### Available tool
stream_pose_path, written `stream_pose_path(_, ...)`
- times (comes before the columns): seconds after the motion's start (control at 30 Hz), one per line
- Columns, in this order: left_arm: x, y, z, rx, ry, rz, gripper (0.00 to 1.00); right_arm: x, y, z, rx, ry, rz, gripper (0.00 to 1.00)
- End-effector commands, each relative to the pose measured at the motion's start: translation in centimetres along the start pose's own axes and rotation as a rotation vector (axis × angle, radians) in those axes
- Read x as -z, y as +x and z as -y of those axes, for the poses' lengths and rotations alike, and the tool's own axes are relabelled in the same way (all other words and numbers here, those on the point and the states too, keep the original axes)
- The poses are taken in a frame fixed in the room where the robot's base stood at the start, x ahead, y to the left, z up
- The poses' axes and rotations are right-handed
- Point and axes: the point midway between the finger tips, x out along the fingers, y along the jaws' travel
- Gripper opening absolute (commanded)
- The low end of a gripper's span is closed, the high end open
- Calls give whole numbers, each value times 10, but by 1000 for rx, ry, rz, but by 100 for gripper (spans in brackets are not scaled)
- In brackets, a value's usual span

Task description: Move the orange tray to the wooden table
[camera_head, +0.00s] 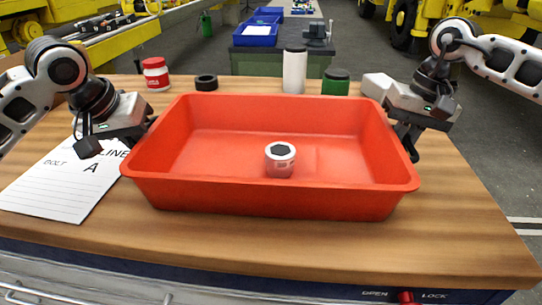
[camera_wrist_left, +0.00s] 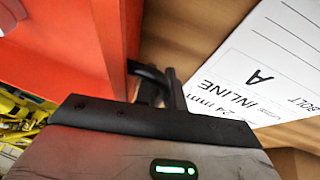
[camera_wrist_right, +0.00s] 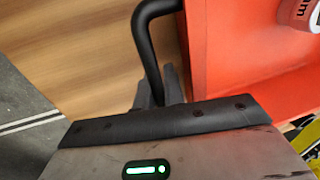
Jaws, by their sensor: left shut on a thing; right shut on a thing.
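The orange tray (camera_head: 270,197) is over the wooden table (camera_head: 480,225); I cannot tell whether its bottom touches the top. My left gripper (camera_head: 148,125) is shut on the tray's left side handle, a black bar (camera_wrist_left: 148,72) in the left wrist view. My right gripper (camera_head: 408,135) is shut on the right side handle, a black bent bar (camera_wrist_right: 147,40) in the right wrist view. A grey-and-red socket (camera_head: 280,160) with a dark hexagonal opening stands upright inside the tray. The fingertips are mostly hidden in the head view.
A labelled paper sheet (camera_head: 65,180) lies at the left, close to the tray. Behind the tray stand a red-and-white jar (camera_head: 156,74), a black ring (camera_head: 206,82), a white cylinder (camera_head: 294,70) and a green jar (camera_head: 335,82). Bare wood shows in front and at right.

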Motion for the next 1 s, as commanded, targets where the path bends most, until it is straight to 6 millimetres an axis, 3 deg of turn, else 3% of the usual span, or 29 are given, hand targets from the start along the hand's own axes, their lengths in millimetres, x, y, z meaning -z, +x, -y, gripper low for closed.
stream_pose_path(0.27, 4, -9, -2, 0, 0, -4, 0, 0, -9, 2, 1, 0, -3, 0)
stream_pose_path(0.7, 20, -46, -9, 0, -1, -3, 0, 0, -50, 10, 0, 1, -2, 0)
stream_pose_path(1.0, 20, -47, -9, 1, -1, -3, 0, 0, -50, 10, 0, 1, -2, 0)
